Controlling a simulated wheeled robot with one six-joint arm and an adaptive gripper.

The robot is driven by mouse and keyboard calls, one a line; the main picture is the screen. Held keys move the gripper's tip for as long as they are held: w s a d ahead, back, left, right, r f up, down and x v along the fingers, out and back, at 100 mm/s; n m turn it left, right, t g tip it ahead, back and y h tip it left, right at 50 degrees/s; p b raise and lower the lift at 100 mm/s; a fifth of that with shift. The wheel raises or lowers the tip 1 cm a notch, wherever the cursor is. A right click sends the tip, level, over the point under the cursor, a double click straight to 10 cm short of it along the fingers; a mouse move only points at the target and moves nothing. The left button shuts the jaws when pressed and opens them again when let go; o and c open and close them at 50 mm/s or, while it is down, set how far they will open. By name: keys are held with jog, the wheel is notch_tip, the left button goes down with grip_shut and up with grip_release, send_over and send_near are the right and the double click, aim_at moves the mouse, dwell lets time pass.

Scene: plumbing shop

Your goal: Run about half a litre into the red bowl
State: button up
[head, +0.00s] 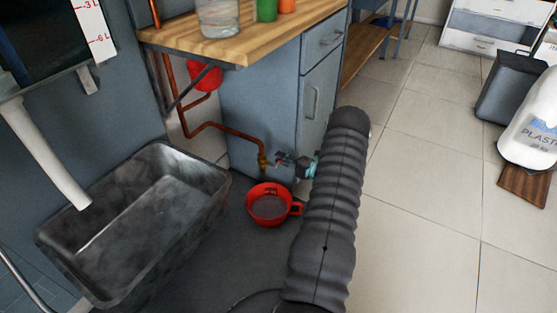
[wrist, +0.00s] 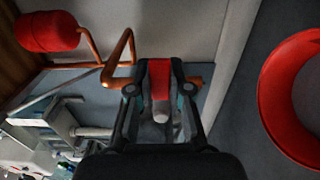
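The red bowl (head: 254,218), with a side handle, stands upright on the dark floor below the tap. Its inside looks greyish; I cannot tell whether that is water or how deep. Part of it shows at the right edge of the wrist view (wrist: 268,98). The brass tap (head: 263,161) ends the copper pipe beside the cabinet; I see no clear stream. My gripper (head: 291,161) is at the tap, partly hidden by my arm. In the wrist view, its fingers (wrist: 159,78) close on both sides of the red tap lever (wrist: 159,82).
A grey sink basin (head: 205,170) stands left of the bowl, with a white pipe (head: 45,155) above it. The wooden worktop (head: 230,45) and blue-grey cabinet (head: 262,115) stand behind. A red vessel (head: 205,77) hangs on the pipe.

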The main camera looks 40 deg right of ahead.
jog(key=o, duration=0.5)
jog(key=shift+c, duration=0.2)
jog(key=v, duration=1.2)
